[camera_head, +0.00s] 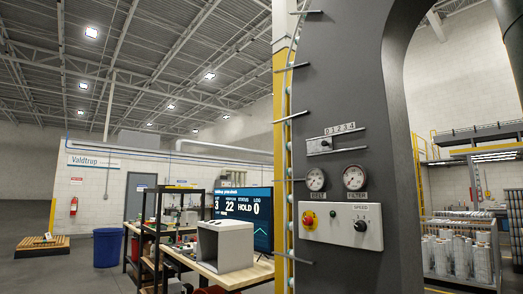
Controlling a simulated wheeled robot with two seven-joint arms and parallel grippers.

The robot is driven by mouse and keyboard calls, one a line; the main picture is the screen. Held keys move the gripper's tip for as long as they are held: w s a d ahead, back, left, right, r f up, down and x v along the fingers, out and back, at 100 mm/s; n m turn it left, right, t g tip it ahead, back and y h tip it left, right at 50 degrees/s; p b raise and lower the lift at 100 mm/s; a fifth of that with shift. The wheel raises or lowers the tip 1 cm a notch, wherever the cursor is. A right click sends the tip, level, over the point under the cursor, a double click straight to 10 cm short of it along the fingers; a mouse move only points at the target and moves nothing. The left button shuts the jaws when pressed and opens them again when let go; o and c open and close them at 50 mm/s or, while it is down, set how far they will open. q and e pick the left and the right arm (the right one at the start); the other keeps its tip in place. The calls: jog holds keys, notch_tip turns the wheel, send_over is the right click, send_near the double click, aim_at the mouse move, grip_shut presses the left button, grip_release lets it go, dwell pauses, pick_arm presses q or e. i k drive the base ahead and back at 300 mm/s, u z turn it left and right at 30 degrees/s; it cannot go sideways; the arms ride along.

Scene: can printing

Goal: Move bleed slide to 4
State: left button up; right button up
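The slide control (325,143) is a small dark knob on a light plate on the dark grey machine panel, right of centre. A number strip (340,128) reading 0 1 2 3 4 sits just above it. The knob stands near the left end of the plate, about under the 0. A bleed label is too small to make out. Neither of my grippers is in view.
Below the slide are two round gauges (354,178), then a white box (340,224) with a red button (308,219) and a black speed knob (360,226). Thin rods (291,118) stick out at the panel's left edge. A workbench (222,276) stands left.

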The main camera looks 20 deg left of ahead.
aim_at(317, 146)
jog(key=u, duration=0.05)
jog(key=k, duration=0.45)
jog(key=u, duration=1.15)
jog(key=i, duration=0.9)
jog(key=u, duration=0.6)
jog(key=i, duration=1)
jog(key=z, duration=0.2)
